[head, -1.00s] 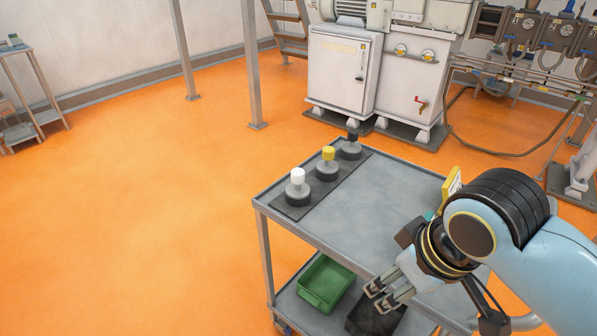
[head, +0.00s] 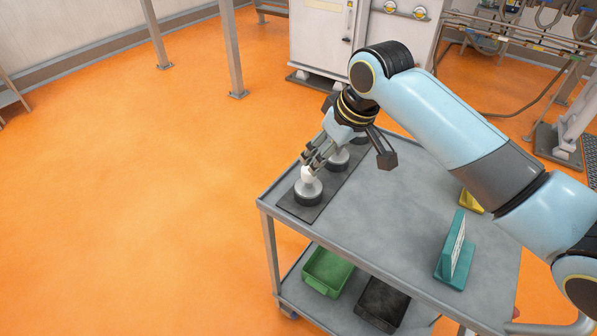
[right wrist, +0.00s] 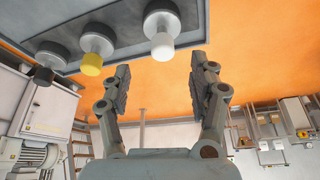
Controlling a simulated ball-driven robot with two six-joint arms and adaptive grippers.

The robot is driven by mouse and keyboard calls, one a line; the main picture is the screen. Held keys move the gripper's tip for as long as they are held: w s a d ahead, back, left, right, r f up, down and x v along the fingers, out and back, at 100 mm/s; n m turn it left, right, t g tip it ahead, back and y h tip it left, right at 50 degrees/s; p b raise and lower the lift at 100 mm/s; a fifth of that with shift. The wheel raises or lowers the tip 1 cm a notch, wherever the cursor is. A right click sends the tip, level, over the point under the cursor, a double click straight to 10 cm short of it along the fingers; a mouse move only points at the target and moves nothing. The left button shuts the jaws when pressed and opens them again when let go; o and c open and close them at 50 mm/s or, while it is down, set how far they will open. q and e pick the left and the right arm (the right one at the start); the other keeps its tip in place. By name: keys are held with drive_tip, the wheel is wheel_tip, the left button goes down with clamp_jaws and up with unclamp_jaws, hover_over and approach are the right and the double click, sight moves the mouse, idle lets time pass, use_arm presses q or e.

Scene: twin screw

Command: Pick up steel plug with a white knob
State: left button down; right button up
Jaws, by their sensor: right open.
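The steel plug with a white knob (head: 308,187) stands upright at the near left end of a dark mat on the cart top. It also shows in the right wrist view (right wrist: 162,30), its white knob above and between my fingertips. My right gripper (head: 313,166) is open and close by the white knob, with fingers pointing down toward it. In the right wrist view the two fingers (right wrist: 160,85) are spread with nothing between them. Contact with the knob cannot be told in the head view. My left gripper is not in view.
The yellow-knob plug (right wrist: 94,55) and black-knob plug (right wrist: 47,60) stand in a row on the mat (head: 290,208). A teal stand (head: 455,255) and a yellow one (head: 471,201) are on the cart top (head: 390,230). A green bin (head: 328,270) and black bin (head: 382,304) sit on the lower shelf.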

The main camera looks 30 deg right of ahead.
sight(310, 175)
drive_tip(key=x, duration=0.4)
drive_tip(key=shift+a+f, duration=0.1)
drive_tip(key=shift+f, duration=0.25)
drive_tip(key=shift+w+f, duration=0.25)
drive_tip(key=shift+f, duration=0.05)
drive_tip(key=x, duration=0.3)
drive_tip(key=shift+w+a+f, duration=0.15)
drive_tip(key=shift+w+f, duration=0.05)
drive_tip(key=shift+f, duration=0.1)
drive_tip(key=shift+w+f, duration=0.2)
drive_tip(key=shift+f, duration=0.3)
drive_tip(key=c, duration=0.4)
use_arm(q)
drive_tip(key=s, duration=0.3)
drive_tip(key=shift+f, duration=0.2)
use_arm(e)
drive_tip(key=shift+r, duration=0.1)
clamp_jaws()
